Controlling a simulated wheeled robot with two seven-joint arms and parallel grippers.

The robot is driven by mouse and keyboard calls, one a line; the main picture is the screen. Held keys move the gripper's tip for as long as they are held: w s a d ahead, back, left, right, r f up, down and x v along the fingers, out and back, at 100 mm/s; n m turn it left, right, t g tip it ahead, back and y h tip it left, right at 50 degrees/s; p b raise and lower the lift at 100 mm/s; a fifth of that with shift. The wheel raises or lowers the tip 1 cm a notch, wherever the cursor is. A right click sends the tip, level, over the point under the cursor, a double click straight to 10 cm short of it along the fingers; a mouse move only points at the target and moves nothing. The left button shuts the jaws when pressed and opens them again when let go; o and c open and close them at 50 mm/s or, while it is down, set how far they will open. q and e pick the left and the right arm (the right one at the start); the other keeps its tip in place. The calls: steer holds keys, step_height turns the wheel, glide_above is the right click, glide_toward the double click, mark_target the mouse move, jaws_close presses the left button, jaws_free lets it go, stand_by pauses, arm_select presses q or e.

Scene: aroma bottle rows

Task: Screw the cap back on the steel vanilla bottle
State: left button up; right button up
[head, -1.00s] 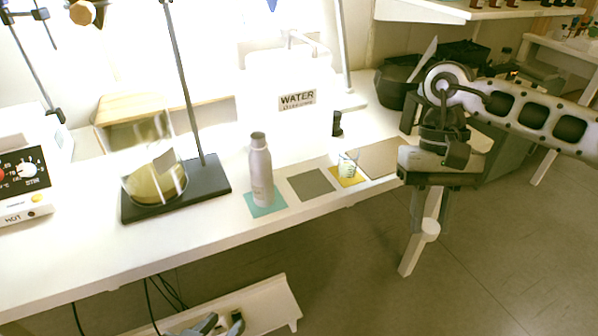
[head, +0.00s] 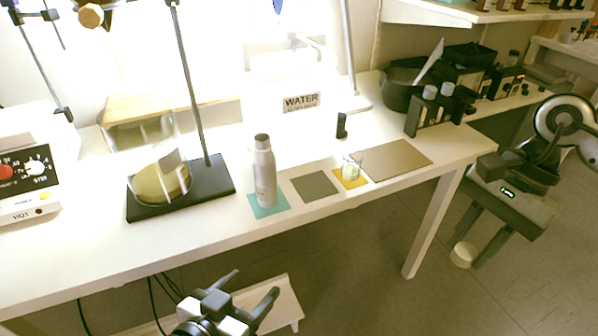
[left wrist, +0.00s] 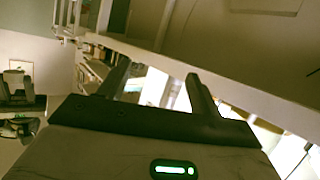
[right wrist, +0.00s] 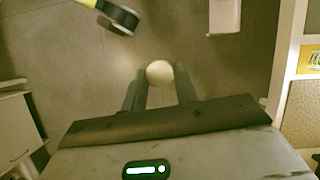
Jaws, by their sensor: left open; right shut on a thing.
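The steel bottle (head: 265,178) stands upright on a teal mat (head: 282,205) near the table's front edge. Its top is a darker narrow neck; I cannot tell whether it is open. My right gripper (head: 470,246) is off the table's right end, low and pointing down. It is shut on a round cream-white cap (head: 463,255); the cap also shows between the fingers in the right wrist view (right wrist: 159,72). My left gripper (head: 256,284) is open and empty, in front of the table and below its top. The left wrist view shows nothing between its fingers (left wrist: 160,85).
A grey mat (head: 315,187), a small glass (head: 350,167) on a yellow mat, and a tan mat (head: 398,160) lie right of the bottle. A stand base (head: 215,178) with a flask (head: 158,184) is on the left. Dark bottles (head: 430,108) stand at the back right.

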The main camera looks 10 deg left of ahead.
arm_select(q)
steer(key=w+a+r+t, duration=0.1)
steer(key=w+r+t, duration=0.1)
steer(key=w+r, duration=0.15)
arm_select(e)
steer(key=m+t, duration=0.1)
steer(key=m, duration=0.3)
steer(key=s+r+m+t, duration=0.1)
steer(key=m+t, duration=0.1)
steer(key=m, duration=0.1)
steer(key=r+m+t+y, duration=0.1)
steer(key=m, duration=0.3)
steer(key=shift+s+m, duration=0.25)
steer(key=shift+m, duration=0.05)
arm_select(q)
steer(key=t+p, duration=0.1)
steer(key=t, duration=0.1)
glide_toward(260, 183)
steer(key=shift+d+y, duration=0.3)
arm_select(e)
steer(key=r+m+t+h, duration=0.1)
steer(key=m, duration=0.4)
steer(key=s+d+r+m+t+h, duration=0.1)
steer(key=m+h, duration=0.1)
steer(key=m, duration=0.4)
steer(key=r+m+t+h, duration=0.1)
steer(key=r+m+h, duration=0.1)
steer(key=m, duration=0.4)
steer(key=shift+s+d+r, duration=0.1)
steer(key=shift+s+d, duration=0.15)
